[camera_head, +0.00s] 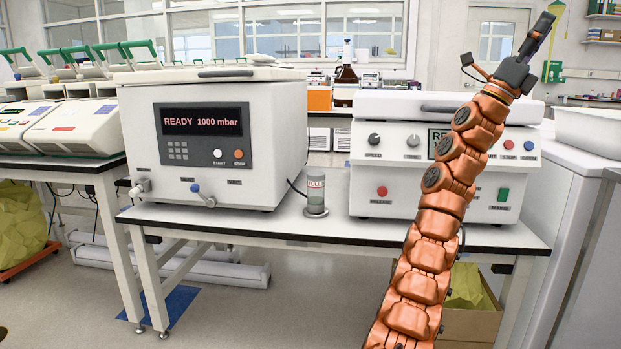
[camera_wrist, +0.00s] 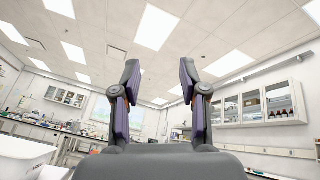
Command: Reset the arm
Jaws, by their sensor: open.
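My orange arm (camera_head: 440,215) rises from the bottom of the head view, in front of the right-hand machine. My gripper (camera_head: 545,25) is at its top, raised and pointing up and to the right, well above the bench. In the wrist view my gripper (camera_wrist: 158,85) has its two fingers apart with nothing between them.
A machine reading "READY 1000 mbar" (camera_head: 212,150) and a white machine with knobs (camera_head: 375,170) stand on the bench (camera_head: 330,232). A small container marked "FULL" (camera_head: 316,195) stands between them. Thermal cyclers (camera_head: 75,128) stand at left. A white surface (camera_head: 590,130) is at right.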

